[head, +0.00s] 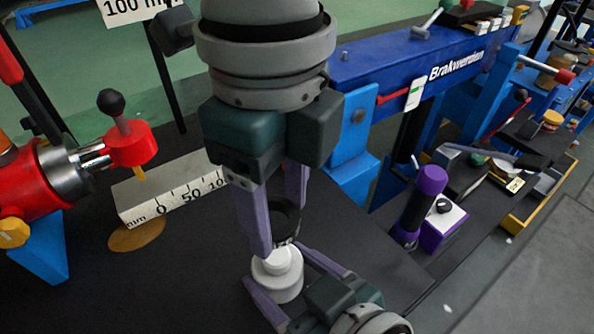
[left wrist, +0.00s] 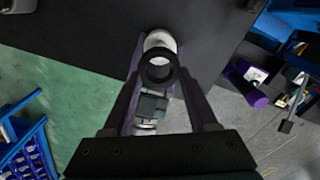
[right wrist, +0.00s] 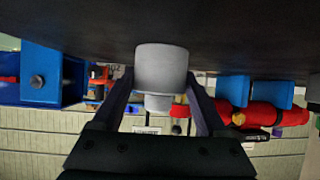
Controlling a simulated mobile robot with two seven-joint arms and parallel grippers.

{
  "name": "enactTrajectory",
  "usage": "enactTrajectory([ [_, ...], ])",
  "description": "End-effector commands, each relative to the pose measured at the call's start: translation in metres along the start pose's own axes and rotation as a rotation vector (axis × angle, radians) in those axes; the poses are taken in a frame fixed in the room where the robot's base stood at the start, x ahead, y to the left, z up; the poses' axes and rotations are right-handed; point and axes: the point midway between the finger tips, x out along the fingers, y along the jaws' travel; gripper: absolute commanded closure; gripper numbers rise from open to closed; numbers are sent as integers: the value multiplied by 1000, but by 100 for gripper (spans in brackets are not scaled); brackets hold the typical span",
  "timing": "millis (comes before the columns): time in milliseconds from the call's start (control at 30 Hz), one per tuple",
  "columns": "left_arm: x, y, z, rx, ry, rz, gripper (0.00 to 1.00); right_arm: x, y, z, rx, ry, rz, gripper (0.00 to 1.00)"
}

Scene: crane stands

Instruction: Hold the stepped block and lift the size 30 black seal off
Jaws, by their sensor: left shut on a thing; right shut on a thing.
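The white stepped block (head: 278,286) stands on the dark table, its narrow step up. My right gripper (head: 278,266) is shut on its wide lower part, one finger on each side. The right wrist view shows the block (right wrist: 161,68) between the fingers, its narrow step (right wrist: 158,103) bare. My left gripper (head: 277,242) is shut on the black seal (head: 285,226), a ring, held just above the block. In the left wrist view the seal (left wrist: 158,68) sits between the fingertips with the white block (left wrist: 160,40) beyond it. No size mark is legible.
A marked measuring bar (head: 172,190) and a red clamp-like device (head: 50,180) are at the left. A blue beam (head: 410,65) runs behind. A black and purple cylinder (head: 418,203) stands at the right, near trays of tools. The table around the block is clear.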

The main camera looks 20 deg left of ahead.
Motion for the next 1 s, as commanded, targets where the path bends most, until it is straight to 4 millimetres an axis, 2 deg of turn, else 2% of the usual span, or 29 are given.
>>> enactTrajectory([
  [167, 0, 0, 0, 0, 0, 0, 94, 0, 0, 0, 0, 0, 0, 73],
  [200, 0, 0, 0, 0, 0, 0, 94, 0, 0, 0, 0, 0, 0, 21],
  [400, 0, 0, 0, 0, 0, 0, 94, 0, 0, 0, 0, 0, 0, 0],
  [767, 0, 0, 0, 0, 0, 0, 94, -6, 0, 1, 0, 0, -1, 0],
  [1000, 0, 0, 0, 0, 0, 0, 94, -38, 0, 1, -1, 0, 1, 0],
])
